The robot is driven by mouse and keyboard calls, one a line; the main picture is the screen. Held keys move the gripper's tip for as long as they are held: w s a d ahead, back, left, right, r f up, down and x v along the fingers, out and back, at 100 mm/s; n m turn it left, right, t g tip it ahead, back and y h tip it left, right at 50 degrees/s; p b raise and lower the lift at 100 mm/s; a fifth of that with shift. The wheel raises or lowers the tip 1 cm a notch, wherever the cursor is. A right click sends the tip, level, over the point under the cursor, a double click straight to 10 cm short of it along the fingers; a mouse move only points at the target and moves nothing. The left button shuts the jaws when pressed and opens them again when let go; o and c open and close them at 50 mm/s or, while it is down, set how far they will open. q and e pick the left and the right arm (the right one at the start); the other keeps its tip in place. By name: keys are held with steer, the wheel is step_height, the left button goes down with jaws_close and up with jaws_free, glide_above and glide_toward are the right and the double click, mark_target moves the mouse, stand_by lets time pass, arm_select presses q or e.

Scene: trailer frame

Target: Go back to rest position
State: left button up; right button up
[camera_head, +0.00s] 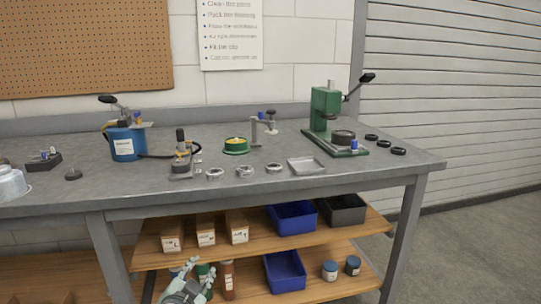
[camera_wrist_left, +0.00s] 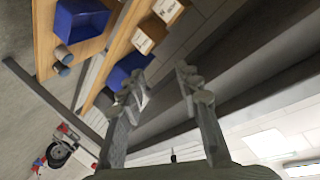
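My left gripper (camera_head: 197,270) shows at the bottom edge of the head view, below the tabletop and in front of the lower shelves. In the left wrist view its two fingers (camera_wrist_left: 160,84) stand apart with nothing between them, so it is open and empty. The wrist view is tilted, with the underside of the bench and the shelves beyond the fingers. My right gripper is in neither view.
The grey workbench (camera_head: 330,181) carries a green press (camera_head: 326,105), a blue pump can (camera_head: 126,142), a metal tray (camera_head: 307,166) and several rings. Shelves below hold cartons (camera_head: 205,234), blue bins (camera_head: 285,272) and bottles (camera_head: 229,280). Floor at right is clear.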

arm_select(q)
steer(key=s+a+f+n+g+y, duration=0.2)
steer(key=s+a+f+n+g, duration=0.3)
steer(key=s+f, duration=0.95)
steer(key=s+a+f+g, duration=0.2)
steer(key=s+f, duration=0.3)
steer(key=s, duration=0.4)
steer(key=s+a+f+n+g, duration=0.1)
steer(key=s+f+g, duration=0.3)
steer(key=s, duration=0.6)
steer(key=shift+s+a+f+g, duration=0.25)
steer(key=shift+a+f+g, duration=0.2)
steer(key=shift+a, duration=0.25)
